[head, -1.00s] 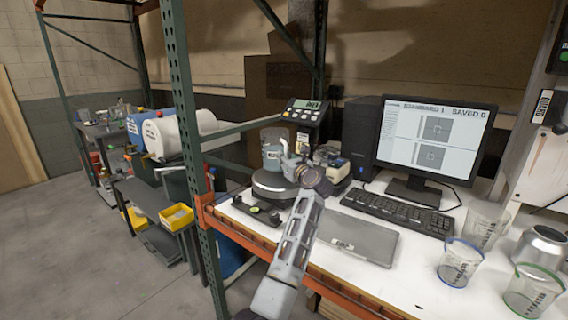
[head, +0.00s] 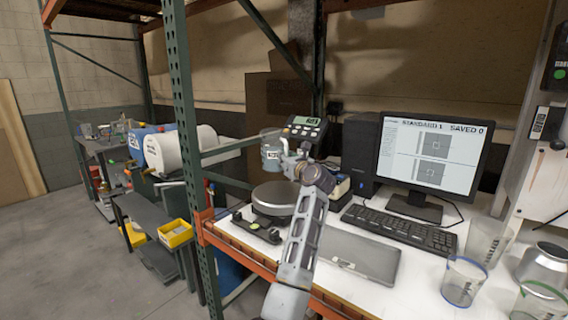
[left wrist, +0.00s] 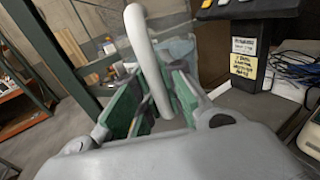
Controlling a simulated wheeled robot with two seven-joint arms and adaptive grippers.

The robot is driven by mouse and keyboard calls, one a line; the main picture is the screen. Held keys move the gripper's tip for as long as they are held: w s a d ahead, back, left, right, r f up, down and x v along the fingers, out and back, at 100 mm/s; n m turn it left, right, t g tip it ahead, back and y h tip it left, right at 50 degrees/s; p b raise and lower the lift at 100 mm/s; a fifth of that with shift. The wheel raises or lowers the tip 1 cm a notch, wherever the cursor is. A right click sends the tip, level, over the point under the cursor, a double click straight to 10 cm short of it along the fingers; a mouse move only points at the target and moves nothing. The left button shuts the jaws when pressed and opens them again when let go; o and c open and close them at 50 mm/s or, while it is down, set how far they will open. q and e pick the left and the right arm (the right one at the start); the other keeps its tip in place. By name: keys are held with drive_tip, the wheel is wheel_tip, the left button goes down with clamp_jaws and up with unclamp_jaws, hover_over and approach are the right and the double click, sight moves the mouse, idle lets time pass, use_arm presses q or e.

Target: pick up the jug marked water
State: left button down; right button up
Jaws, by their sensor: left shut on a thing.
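The translucent blue-grey jug (head: 271,156) has a white label too small to read. It hangs upright in the air above the round plate of the scale (head: 277,196). My left gripper (head: 290,158) is on the jug's right side, shut on its handle. In the left wrist view the pale handle (left wrist: 147,55) passes between the green-padded fingers (left wrist: 158,90). The pale jug body (left wrist: 180,48) shows behind them, partly hidden. My right gripper is in neither view.
A scale display (head: 304,128) stands close behind the jug. A green rack post (head: 184,120) is to the left. A keyboard (head: 400,228), monitor (head: 432,155), closed laptop (head: 356,256) and clear cups (head: 464,280) occupy the white bench to the right.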

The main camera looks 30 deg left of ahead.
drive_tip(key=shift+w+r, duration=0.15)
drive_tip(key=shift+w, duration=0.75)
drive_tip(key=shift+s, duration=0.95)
